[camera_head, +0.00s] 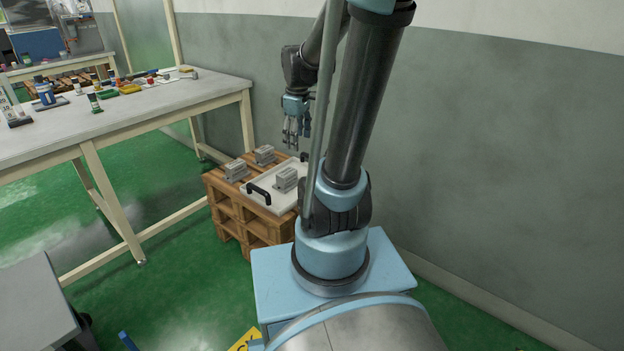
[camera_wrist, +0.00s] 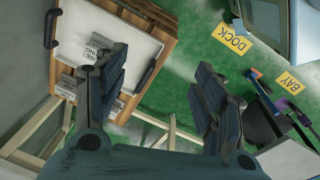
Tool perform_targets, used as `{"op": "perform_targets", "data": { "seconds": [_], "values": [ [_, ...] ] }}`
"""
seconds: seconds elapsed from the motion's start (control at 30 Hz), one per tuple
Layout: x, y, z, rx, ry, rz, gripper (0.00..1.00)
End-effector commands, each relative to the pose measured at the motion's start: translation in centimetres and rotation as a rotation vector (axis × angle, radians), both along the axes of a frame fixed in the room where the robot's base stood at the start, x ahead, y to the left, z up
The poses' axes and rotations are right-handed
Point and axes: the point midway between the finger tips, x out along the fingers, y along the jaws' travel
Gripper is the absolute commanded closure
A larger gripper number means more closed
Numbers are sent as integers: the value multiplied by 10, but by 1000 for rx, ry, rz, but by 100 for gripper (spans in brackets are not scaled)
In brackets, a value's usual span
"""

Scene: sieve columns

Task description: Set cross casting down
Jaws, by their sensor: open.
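A grey block-like casting (camera_head: 287,179) sits upright in a white tray (camera_head: 258,181) with black handles, on a stack of wooden pallets. Two similar grey castings, one (camera_head: 236,171) at the left and one (camera_head: 264,155) at the back, stand on the pallet wood beside the tray. I cannot tell by shape which is the cross casting. In the wrist view the tray casting (camera_wrist: 97,48) shows a printed label, partly hidden by a finger. My gripper (camera_head: 297,128) hangs above and behind the tray, fingers apart. In the wrist view my gripper (camera_wrist: 160,92) is open, with nothing between its fingers.
The pallet stack (camera_head: 232,214) stands against the grey wall. A long table (camera_head: 150,112) with bottles and small items is at the left. The wrist view shows yellow DOCK (camera_wrist: 231,42) and BAY (camera_wrist: 289,82) signs. Green floor lies open in front of the pallets.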

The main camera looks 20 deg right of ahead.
Motion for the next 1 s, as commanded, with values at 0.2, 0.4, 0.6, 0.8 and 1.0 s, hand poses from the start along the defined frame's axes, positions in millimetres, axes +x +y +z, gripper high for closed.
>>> {"op": "perform_targets", "data": {
  "seconds": [0.2, 0.4, 0.6, 0.8, 1.0],
  "values": [
    [-54, 0, -1, 28, -20, -223, 37],
    [-98, 0, -10, 59, -39, -430, 37],
    [-137, 0, -26, 92, -57, -635, 37],
    [-165, 0, -43, 122, -70, -796, 37],
    [-175, -7, -51, 135, -75, -869, 37]
  ]
}}
